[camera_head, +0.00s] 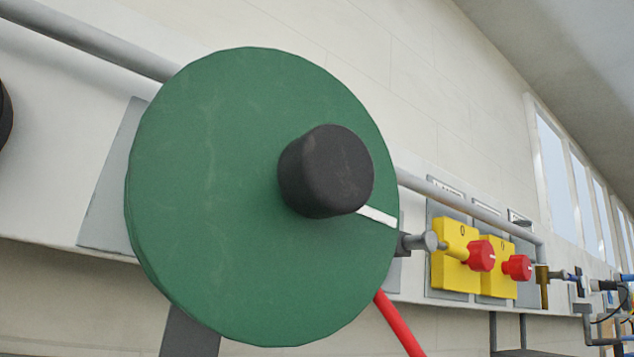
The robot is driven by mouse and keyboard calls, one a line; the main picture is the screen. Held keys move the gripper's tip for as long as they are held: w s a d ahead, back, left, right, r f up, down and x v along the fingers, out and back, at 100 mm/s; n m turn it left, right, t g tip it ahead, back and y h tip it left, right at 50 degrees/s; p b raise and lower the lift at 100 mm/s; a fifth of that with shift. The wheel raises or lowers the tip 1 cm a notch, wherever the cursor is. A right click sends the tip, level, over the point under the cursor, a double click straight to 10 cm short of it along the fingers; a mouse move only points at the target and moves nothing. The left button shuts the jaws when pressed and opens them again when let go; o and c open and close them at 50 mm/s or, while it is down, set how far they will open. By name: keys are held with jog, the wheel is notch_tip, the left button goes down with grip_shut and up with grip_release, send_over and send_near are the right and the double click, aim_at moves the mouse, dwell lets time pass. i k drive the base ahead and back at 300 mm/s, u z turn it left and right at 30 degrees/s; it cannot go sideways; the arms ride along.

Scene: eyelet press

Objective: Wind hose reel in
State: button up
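The hose reel shows as a large green disc (220,220) filling the left middle of the view. A black round knob (325,171) stands out from its face, right of centre. A white line (378,216) runs from near the knob to the disc's right edge. A red hose (400,325) comes out from behind the disc at the lower right and hangs down out of the picture. My gripper does not show in this view, so I cannot see where its fingers are.
Behind the reel is a pale wall with a grey pipe (95,40) and a grey plate (110,195). To the right are yellow boxes with red knobs (458,256), a grey round-ended fitting (421,241) and farther wall fittings. Windows (565,180) are at the far right.

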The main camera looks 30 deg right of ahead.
aim_at(262, 199)
jog(key=z, duration=0.05)
jog(key=k, duration=1.35)
jog(key=z, duration=1.05)
jog(key=i, duration=1)
jog(key=u, duration=0.1)
